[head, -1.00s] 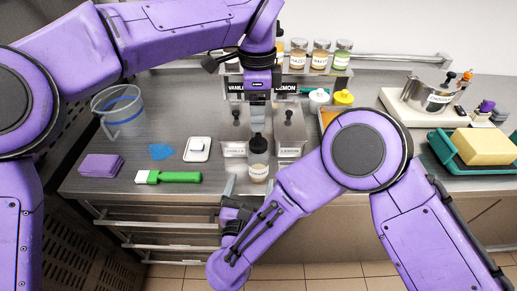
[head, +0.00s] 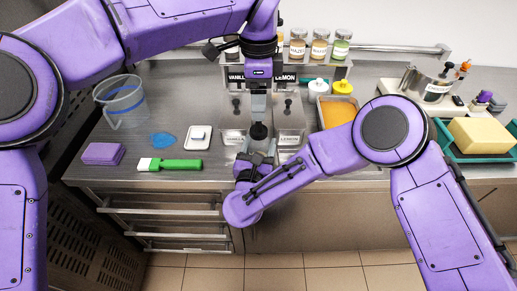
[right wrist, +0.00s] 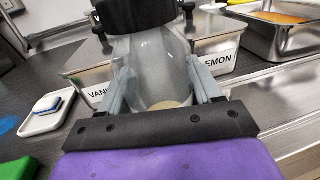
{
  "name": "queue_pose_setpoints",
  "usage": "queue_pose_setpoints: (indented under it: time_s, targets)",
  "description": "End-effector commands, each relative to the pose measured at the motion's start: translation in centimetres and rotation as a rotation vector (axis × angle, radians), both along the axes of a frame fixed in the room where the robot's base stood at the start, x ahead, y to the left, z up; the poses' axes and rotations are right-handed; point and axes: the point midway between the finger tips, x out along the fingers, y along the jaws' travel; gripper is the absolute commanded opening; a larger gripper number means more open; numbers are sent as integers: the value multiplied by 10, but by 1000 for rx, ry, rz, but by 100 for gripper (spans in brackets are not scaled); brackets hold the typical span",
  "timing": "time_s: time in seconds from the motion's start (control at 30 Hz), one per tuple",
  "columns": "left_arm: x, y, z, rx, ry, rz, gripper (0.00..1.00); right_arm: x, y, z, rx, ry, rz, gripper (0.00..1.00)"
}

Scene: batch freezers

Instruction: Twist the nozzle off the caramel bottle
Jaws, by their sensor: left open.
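The bottle (right wrist: 160,65) is translucent with a tan bottom and stands upright in the right wrist view. Its black top (right wrist: 135,14) shows at the upper edge there. In the head view the black top (head: 258,131) sits just below my left gripper (head: 258,108), which is open and points down. My right gripper (head: 252,162) is at the bottle's body, low at the counter's front edge. In the right wrist view its two grey fingers (right wrist: 160,88) flank the bottle closely; whether they press on it I cannot tell. The bottle's body is mostly hidden in the head view.
Steel bins labelled VANILLA (head: 234,138) and LEMON (head: 290,138) stand behind the bottle. A green-handled brush (head: 180,164), a purple sponge (head: 102,153), a white dish (head: 197,137) and a clear jug (head: 120,103) lie left. An orange-filled pan (head: 336,113) stands right.

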Motion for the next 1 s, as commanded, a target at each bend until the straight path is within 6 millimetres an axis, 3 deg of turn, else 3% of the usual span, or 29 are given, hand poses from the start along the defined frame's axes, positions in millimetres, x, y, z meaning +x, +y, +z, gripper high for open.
queue_pose_setpoints:
  time_s: [0.03, 0.13, 0.17, 0.27, 0.37, 1.0]
  targets:
    - [0, 0, 0, 0, 0, 0, 69, 0, 0, 0, -1, 1, 0, 37]
    - [0, 0, 0, 0, 0, 0, 69, 0, 0, -1, -1, 1, 0, 5]
    - [0, 0, 0, 0, 0, -1, 69, 0, 0, -1, -1, 1, 0, 0]
    - [0, 0, 0, 0, 0, -53, 69, 0, 0, -1, -1, 1, 0, 0]
    - [0, 0, 0, 0, 0, -224, 69, 0, 0, -1, -1, 1, 0, 0]
    - [0, -1, 0, 0, 3, -2220, 69, 0, 0, -1, -1, 1, 0, 0]
